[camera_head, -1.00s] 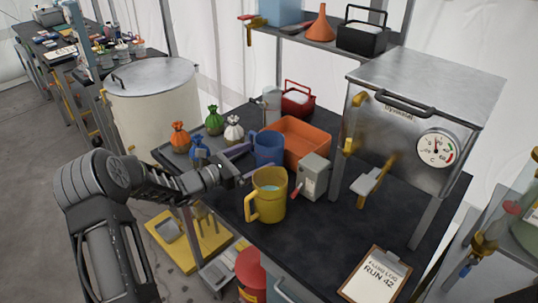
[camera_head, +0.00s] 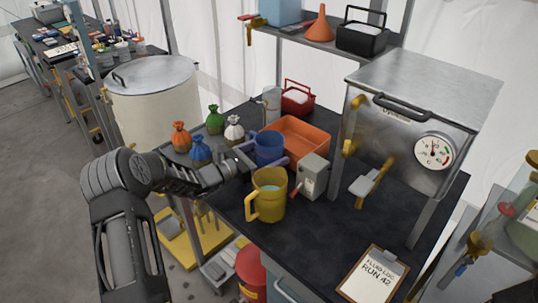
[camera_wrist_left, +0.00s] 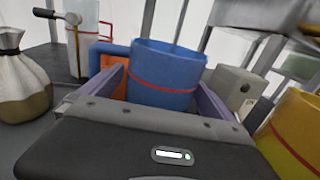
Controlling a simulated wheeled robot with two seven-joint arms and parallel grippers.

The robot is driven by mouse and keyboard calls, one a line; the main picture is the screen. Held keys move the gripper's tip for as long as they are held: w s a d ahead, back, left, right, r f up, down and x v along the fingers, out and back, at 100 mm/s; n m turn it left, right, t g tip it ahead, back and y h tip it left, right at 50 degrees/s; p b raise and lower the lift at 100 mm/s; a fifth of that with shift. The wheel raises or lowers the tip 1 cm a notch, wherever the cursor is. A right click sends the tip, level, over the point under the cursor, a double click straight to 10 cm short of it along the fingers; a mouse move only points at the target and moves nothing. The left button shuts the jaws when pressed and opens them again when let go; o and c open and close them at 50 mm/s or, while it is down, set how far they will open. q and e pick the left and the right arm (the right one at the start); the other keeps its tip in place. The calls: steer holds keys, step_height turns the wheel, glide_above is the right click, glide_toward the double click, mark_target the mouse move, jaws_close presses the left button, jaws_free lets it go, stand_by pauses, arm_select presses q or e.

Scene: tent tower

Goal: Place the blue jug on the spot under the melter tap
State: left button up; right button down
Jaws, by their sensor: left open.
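The blue jug (camera_head: 269,146) stands upright on the dark bench, just behind the yellow jug (camera_head: 269,196). My left gripper (camera_head: 262,160) is open, with its purple fingers on either side of the blue jug. In the left wrist view the blue jug (camera_wrist_left: 166,76) sits between the two fingers (camera_wrist_left: 160,98), its handle to the left; I cannot tell whether they touch it. The steel melter (camera_head: 421,88) with a round dial stands on legs at the right of the bench. Its yellow-handled tap (camera_head: 372,180) is at its front; no marked spot is discernible below.
An orange tray (camera_head: 306,129) lies behind the blue jug. A grey box with a red lever (camera_head: 313,177) stands right of the jugs. Several tied sacks (camera_head: 201,150) stand at the left. A clipboard (camera_head: 373,276) lies at the front right. Bench room is clear between the yellow jug and clipboard.

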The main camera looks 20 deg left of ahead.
mark_target(269, 139)
arm_select(q)
steer(key=shift+c, duration=0.2)
steer(key=c, duration=1.5)
step_height(269, 139, up, 9)
steer(key=shift+f+b, duration=0.1)
steer(key=shift+b, duration=0.75)
steer(key=shift+r, duration=0.65)
